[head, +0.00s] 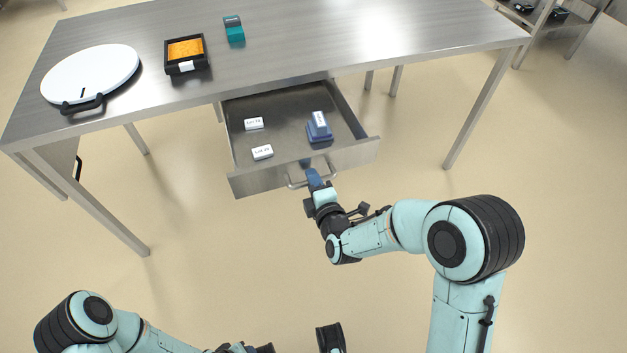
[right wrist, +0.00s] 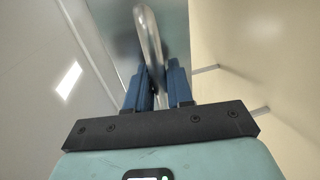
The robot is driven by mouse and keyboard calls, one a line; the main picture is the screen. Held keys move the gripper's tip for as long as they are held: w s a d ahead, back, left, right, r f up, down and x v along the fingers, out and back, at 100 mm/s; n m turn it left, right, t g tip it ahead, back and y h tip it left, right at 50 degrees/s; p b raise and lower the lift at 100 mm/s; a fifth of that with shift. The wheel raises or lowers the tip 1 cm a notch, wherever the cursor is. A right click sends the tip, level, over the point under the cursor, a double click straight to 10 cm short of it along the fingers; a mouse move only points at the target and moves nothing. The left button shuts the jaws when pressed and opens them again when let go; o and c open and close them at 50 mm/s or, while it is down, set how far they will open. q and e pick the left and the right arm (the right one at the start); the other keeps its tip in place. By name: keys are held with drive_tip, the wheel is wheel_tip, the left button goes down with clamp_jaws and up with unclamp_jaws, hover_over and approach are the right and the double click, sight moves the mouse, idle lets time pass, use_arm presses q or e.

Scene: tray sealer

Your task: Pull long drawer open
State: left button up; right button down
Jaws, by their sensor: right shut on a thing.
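The long drawer (head: 250,181) under the steel table stands well open, its inside in view in the head view. Its bar handle (head: 297,184) is on the middle of the drawer front and also shows in the right wrist view (right wrist: 148,38). My right gripper (head: 311,176) is at the handle, with its blue fingers (right wrist: 159,85) on either side of the bar, shut on it. My left arm shows at the bottom left of the head view; its fingers are not clearly visible there.
In the drawer lie two white labelled blocks (head: 262,152) and a blue stamp-like item (head: 319,128). On the table (head: 290,45) are a round white board (head: 90,72), a black tray of orange food (head: 186,72) and a teal device (head: 234,32). The floor before the drawer is clear.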

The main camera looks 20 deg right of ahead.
drive_tip(key=shift+s+d, duration=0.1)
idle(0.3)
drive_tip(key=c, duration=1.1)
unclamp_jaws()
drive_tip(key=shift+c, duration=0.2)
drive_tip(key=shift+s, duration=0.1)
